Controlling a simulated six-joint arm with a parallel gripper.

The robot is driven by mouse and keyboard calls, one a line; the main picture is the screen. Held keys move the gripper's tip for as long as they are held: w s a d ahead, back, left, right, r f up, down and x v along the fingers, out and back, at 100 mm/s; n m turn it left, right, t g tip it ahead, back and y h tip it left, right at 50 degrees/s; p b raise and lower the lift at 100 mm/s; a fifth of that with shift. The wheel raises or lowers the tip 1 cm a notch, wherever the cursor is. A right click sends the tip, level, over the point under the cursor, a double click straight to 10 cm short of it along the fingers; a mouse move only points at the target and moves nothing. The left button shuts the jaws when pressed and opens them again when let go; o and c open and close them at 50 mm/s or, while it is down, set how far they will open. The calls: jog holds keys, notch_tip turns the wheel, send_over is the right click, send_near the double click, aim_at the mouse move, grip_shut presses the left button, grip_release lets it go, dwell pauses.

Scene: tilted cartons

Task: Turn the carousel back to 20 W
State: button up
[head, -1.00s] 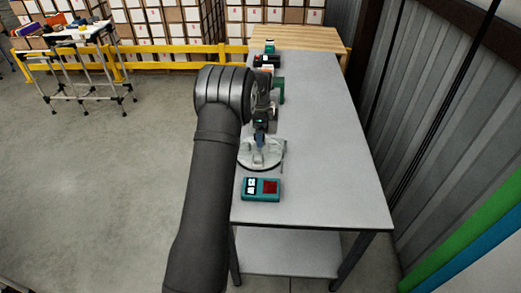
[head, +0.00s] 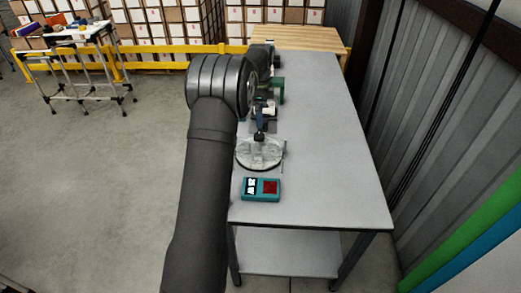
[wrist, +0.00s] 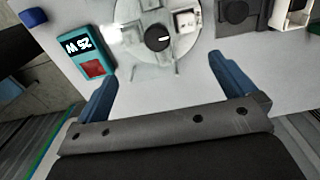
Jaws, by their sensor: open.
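The carousel (head: 249,160) is a pale round disc on the grey table, with a dark round knob (wrist: 158,38) at its centre and a white mark on the knob. Square pale blocks (wrist: 187,20) sit on the disc in the wrist view. A teal meter (head: 249,197) with a red panel lies in front of the carousel; in the wrist view its display (wrist: 78,46), seen turned round, appears to read 25 W. My gripper (wrist: 166,77) is open, its blue fingers wide apart and empty. The knob lies beyond the fingertips, apart from them.
The grey table (head: 330,160) is clear along its right side. A green object (head: 279,85) stands farther back, partly hidden by my arm. Dark and white fixtures (wrist: 235,12) sit right of the carousel in the wrist view. A corrugated wall is at the right.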

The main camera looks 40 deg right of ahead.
jog(key=shift+r, duration=0.55)
jog(key=shift+c, duration=0.4)
